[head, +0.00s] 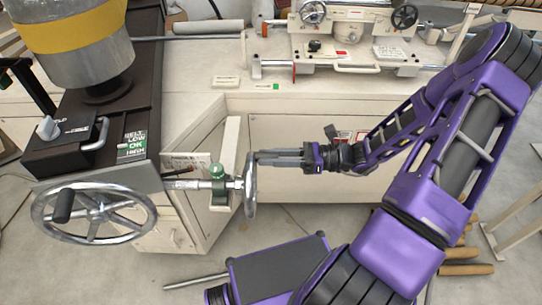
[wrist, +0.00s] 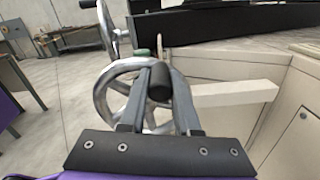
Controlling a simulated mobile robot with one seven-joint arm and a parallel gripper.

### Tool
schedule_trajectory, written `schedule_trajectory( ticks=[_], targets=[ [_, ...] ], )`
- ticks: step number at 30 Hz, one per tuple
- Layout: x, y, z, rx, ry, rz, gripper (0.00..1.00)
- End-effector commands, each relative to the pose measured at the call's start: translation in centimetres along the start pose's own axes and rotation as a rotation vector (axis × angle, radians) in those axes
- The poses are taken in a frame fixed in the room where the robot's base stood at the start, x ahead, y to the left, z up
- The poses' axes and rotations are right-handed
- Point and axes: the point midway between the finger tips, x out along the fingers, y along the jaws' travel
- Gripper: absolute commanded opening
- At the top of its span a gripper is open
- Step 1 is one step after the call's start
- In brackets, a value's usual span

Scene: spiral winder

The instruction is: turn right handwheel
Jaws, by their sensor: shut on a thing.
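The right handwheel (head: 250,190) is a silver spoked wheel, seen nearly edge-on in the head view, at the end of a shaft with a green fitting (head: 217,184). In the wrist view the wheel (wrist: 103,92) faces me. Its black handle (wrist: 158,84) points toward me, between my fingers. My gripper (head: 257,156) reaches in from the right at the top of the wheel and is shut on this handle.
A larger silver handwheel (head: 95,228) with a black knob stands at the left. Two small handwheels sit on the carriage (head: 345,48) at the back. A beige cabinet (head: 310,128) lies behind my gripper. Grey floor (head: 285,225) is open below the wheel.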

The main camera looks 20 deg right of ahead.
Motion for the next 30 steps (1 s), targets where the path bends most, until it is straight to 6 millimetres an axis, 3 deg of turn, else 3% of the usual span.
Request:
schedule_trajectory(
  ticks=[14, 30],
  targets=[
    [-0.1, 0.3, 0.2, -0.041, 0.002, -0.001, 0.00],
    [-0.1, 2.8, 0.4, -0.375, 0.002, -0.001, 0.00]
  ],
)
